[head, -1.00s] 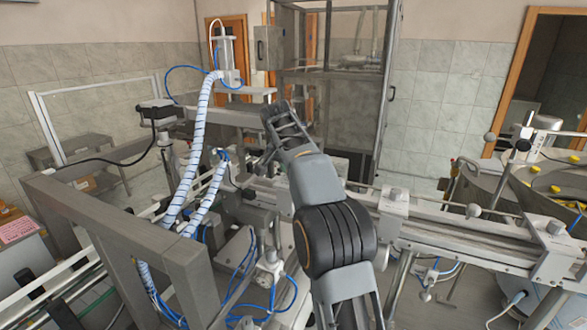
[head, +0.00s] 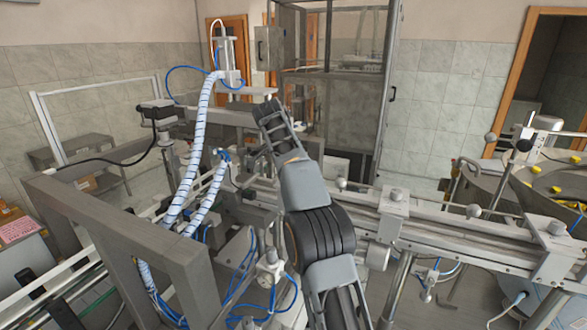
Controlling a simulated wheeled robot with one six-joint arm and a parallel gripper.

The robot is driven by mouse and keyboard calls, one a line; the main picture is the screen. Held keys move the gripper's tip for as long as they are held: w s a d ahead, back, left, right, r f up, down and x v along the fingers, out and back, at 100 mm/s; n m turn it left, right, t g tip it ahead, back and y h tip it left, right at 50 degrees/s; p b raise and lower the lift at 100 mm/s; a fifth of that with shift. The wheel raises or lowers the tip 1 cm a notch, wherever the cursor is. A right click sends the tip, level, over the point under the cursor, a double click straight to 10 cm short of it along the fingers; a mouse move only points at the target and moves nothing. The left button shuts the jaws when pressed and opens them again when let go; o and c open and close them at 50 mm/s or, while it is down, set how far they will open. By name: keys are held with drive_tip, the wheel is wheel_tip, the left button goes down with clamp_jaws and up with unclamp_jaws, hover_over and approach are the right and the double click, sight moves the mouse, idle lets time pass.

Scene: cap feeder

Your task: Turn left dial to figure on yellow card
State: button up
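My arm reaches up from the bottom centre of the head view. Its end, my gripper (head: 267,112), is in front of the metal beam of the machine, seen from behind. Its fingertips are small and dark, and I cannot tell whether they are open or shut. I cannot make out a dial or a yellow card. Part of the machine behind my arm is hidden.
A conveyor rail (head: 470,235) runs across the right. A bowl feeder (head: 530,185) with several yellow caps (head: 556,190) stands far right. A grey frame (head: 130,235) and striped hoses (head: 197,140) stand left. A pink sheet (head: 17,231) lies on boxes at the left edge.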

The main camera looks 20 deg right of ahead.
drive_tip(key=o, duration=0.9)
drive_tip(key=shift+a+r, duration=0.1)
drive_tip(key=shift+r, duration=0.05)
drive_tip(key=shift+v, duration=1.3)
drive_tip(key=a, duration=0.4)
drive_tip(key=s+a, duration=0.1)
drive_tip(key=a, duration=0.3)
drive_tip(key=a+b, duration=0.1)
drive_tip(key=a, duration=0.3)
drive_tip(key=shift+s, duration=0.3)
